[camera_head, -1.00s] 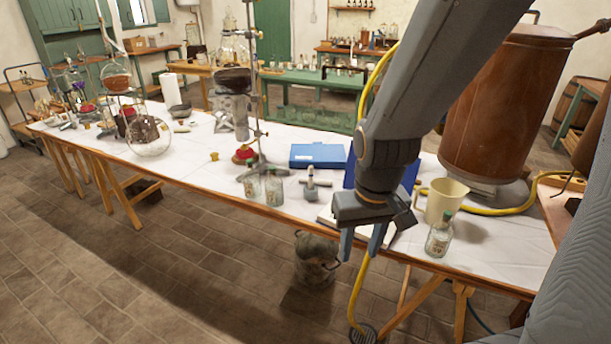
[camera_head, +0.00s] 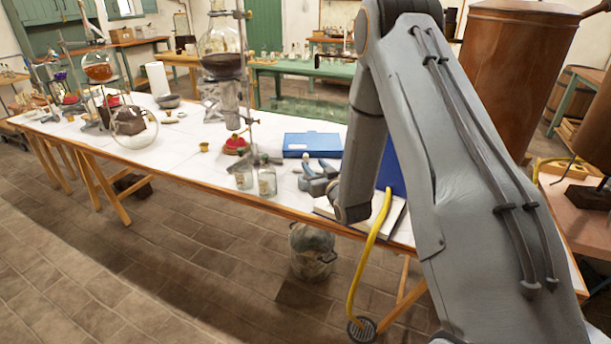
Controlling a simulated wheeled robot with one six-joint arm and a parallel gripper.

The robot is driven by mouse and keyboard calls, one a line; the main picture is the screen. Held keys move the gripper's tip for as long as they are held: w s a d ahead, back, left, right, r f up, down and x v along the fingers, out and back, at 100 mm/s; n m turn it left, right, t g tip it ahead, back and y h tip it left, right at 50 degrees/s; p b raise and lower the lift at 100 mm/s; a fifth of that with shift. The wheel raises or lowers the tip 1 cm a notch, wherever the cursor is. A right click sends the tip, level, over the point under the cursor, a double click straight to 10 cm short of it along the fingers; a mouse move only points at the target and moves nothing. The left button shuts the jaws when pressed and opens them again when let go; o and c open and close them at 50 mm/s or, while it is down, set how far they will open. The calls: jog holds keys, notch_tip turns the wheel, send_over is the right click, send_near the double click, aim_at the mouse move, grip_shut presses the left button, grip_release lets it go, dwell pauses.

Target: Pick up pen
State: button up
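I cannot make out a pen in this view. My gripper (camera_head: 315,166) is low over the long white-topped table (camera_head: 205,150), left of the open book (camera_head: 390,222). My arm and wrist hide part of the book and much of the table's right side.
Two glass bottles (camera_head: 266,181) and a metal stand with glassware (camera_head: 222,90) are close left of my gripper. A blue box (camera_head: 312,145) lies behind it. A large copper vessel (camera_head: 515,75) stands at the right. A metal bucket (camera_head: 312,252) is on the floor below.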

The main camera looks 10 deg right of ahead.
aim_at(307, 157)
jog(key=shift+w+a+f+t, duration=0.1)
jog(key=shift+w+f+t, duration=0.1)
jog(key=shift+w+t, duration=0.35)
jog(key=shift+w+a+p, duration=0.2)
jog(key=shift+w+p, duration=0.2)
jog(key=shift+w, duration=0.75)
jog(key=shift+w+a+p, duration=0.2)
jog(key=shift+w+p, duration=0.25)
jog(key=shift+w, duration=0.65)
jog(key=shift+w+a+p, duration=0.2)
jog(key=shift+w+p, duration=0.2)
jog(key=shift+w, duration=0.75)
jog(key=shift+c, duration=0.3)
grip_shut()
